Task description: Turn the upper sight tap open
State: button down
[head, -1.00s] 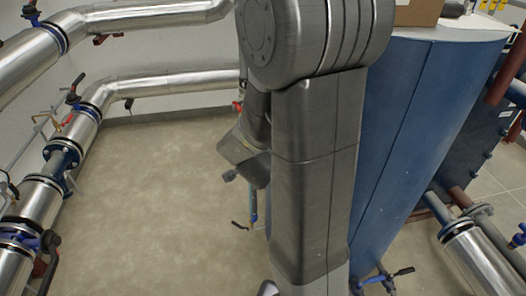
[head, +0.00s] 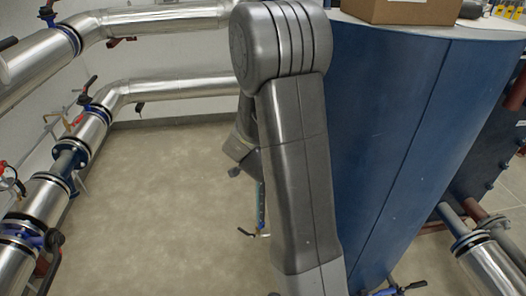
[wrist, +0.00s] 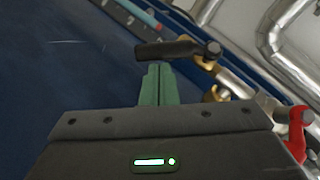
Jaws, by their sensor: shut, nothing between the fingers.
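The upper sight tap's black lever (wrist: 168,49) lies across the wrist view, just beyond my fingertips. Its brass body (wrist: 205,63) is at the lever's right end. My gripper (wrist: 157,72) has its green fingers together, with nothing between them. The tips end at or very near the lever's underside; I cannot tell whether they touch. In the head view my arm hides the upper tap and the fingers. A thin blue-green sight tube (head: 261,205) shows beside my arm, with a dark lower lever (head: 246,233) at its bottom.
A big blue tank (head: 400,130) stands right of my arm, with a cardboard box (head: 415,10) on top. A red lever (wrist: 292,130) is at the wrist view's right. Silver pipes (head: 150,90) with valves line the left and back. The floor (head: 160,190) between is clear.

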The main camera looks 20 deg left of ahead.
jog(key=shift+f+y+b, duration=0.4)
jog(key=shift+b, duration=1.55)
jog(key=shift+m+t+y, duration=0.6)
jog(key=shift+m+y, duration=0.1)
jog(key=shift+m, duration=0.1)
jog(key=shift+w+a+f+b, duration=0.15)
jog(key=shift+a+f+b, duration=0.75)
jog(key=shift+b, duration=1.75)
jog(key=shift+w+a+f+b, duration=0.15)
jog(key=shift+a+f+b, duration=0.7)
jog(key=shift+b, duration=1.75)
jog(key=shift+d+f, duration=0.1)
jog(key=shift+f, duration=0.15)
jog(key=shift+d, duration=0.1)
